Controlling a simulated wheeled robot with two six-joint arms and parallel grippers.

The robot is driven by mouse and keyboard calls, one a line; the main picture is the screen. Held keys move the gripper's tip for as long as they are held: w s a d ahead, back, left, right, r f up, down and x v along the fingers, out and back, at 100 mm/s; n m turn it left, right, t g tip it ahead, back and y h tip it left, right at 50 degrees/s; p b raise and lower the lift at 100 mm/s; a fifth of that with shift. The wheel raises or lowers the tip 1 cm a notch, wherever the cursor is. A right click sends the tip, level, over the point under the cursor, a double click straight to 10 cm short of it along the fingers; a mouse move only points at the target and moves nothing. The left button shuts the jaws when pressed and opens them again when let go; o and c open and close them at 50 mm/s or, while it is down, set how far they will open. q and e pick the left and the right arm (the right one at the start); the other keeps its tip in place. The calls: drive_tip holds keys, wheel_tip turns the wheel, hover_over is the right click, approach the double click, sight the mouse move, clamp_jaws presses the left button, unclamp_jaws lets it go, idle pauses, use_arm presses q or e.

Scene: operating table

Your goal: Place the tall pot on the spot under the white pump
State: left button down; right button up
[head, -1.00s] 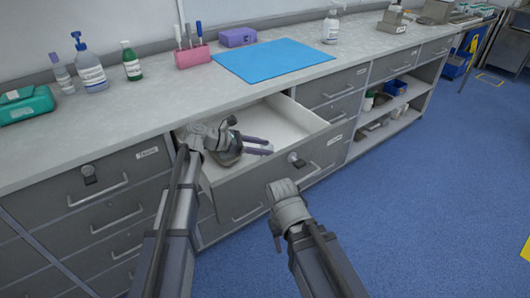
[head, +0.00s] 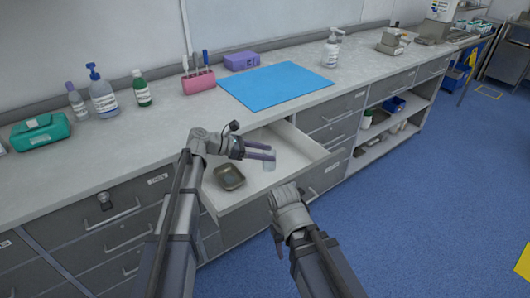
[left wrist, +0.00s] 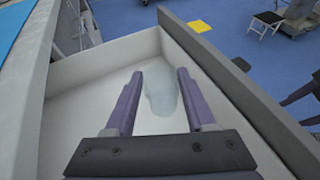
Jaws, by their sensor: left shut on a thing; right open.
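A clear, glassy tall pot (head: 269,165) is between the fingers of my left gripper (head: 268,152), over the open drawer (head: 300,149). In the left wrist view the pot (left wrist: 160,93) shows as a pale, see-through shape between the two purple fingers (left wrist: 155,100). My left gripper is shut on it. A bottle with a white pump (head: 332,50) stands on the counter, right of the blue mat. My right gripper (head: 284,193) is at the drawer's front, open and empty; its fingers are largely hidden.
A small dark metal dish (head: 229,177) lies in the drawer. The blue mat (head: 275,86), a pink holder (head: 199,81), a purple box (head: 241,62), a blue-pump bottle (head: 103,95) and a teal case (head: 40,132) are on the counter (head: 185,112). The counter's front stretch is clear.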

wheel_tip(320, 180, up, 12)
drive_tip(key=p, duration=1.2)
